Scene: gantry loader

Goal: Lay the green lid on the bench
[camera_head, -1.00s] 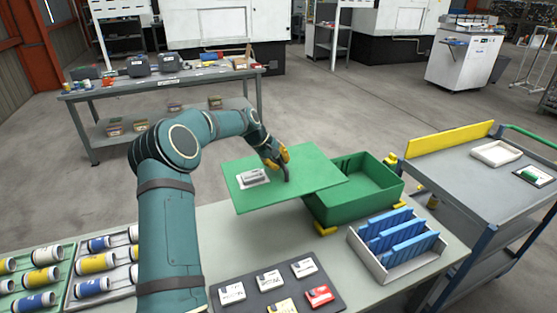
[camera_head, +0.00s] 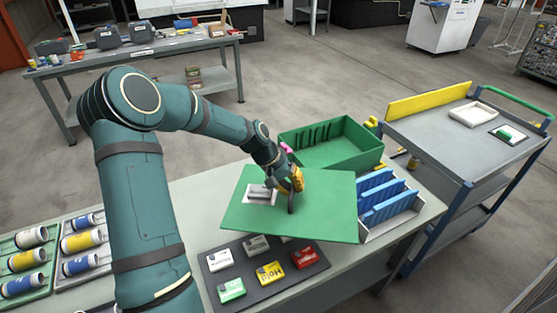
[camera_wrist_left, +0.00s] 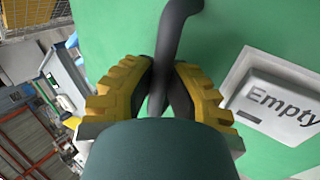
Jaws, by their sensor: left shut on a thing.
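The green lid (camera_head: 325,203) is a flat square panel with a dark handle (camera_wrist_left: 172,40) and a white label block reading "Empty" (camera_wrist_left: 278,98). My left gripper (camera_head: 291,184) is shut on the lid's handle; its yellow-backed fingers (camera_wrist_left: 160,88) close around the handle in the wrist view. The lid is over the bench (camera_head: 407,222), in front of the open green box (camera_head: 345,160). My right gripper is not in view.
A white tray with blue dividers (camera_head: 402,222) stands right of the lid. A dark mat (camera_head: 318,268) with several coloured cards lies in front. Racks of cylinders (camera_head: 97,262) sit at left. A grey cart (camera_head: 430,150) stands at right.

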